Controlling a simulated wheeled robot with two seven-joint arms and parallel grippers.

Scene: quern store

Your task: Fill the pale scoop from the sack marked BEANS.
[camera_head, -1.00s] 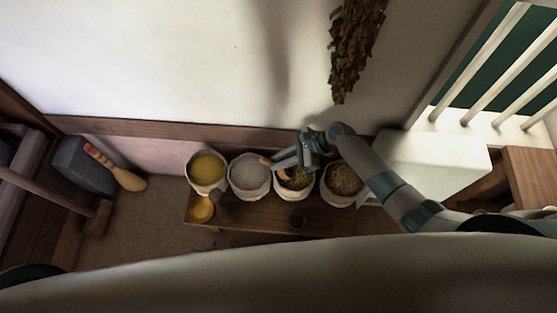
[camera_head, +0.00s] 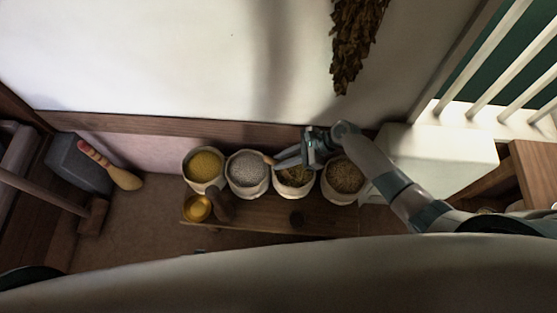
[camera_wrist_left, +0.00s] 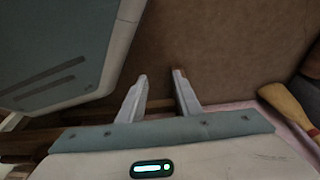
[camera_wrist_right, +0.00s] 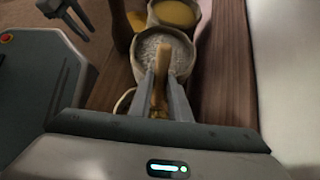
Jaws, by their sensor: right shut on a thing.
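My right gripper (camera_head: 280,161) is shut on a pale wooden handle (camera_wrist_right: 163,62), which I take to be the pale scoop's; its tip shows in the head view (camera_head: 269,158). The gripper is over the third sack from the left (camera_head: 294,190), which has yellow-olive contents. The scoop's bowl is hidden by the gripper and sack, so I cannot tell what it holds. No sack marking can be read. My left gripper (camera_wrist_left: 160,88) is open and empty, over brown floor. It is outside the head view but shows at the top left of the right wrist view (camera_wrist_right: 68,8).
Beside that sack stand sacks of yellow grain (camera_head: 205,168), whitish grain (camera_head: 248,172) and brown grain (camera_head: 345,178). On the wooden bench (camera_head: 262,214) are a brass bowl (camera_head: 197,208), a dark brown object (camera_head: 224,205) and a dark round piece (camera_head: 297,220). The wall is close behind.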

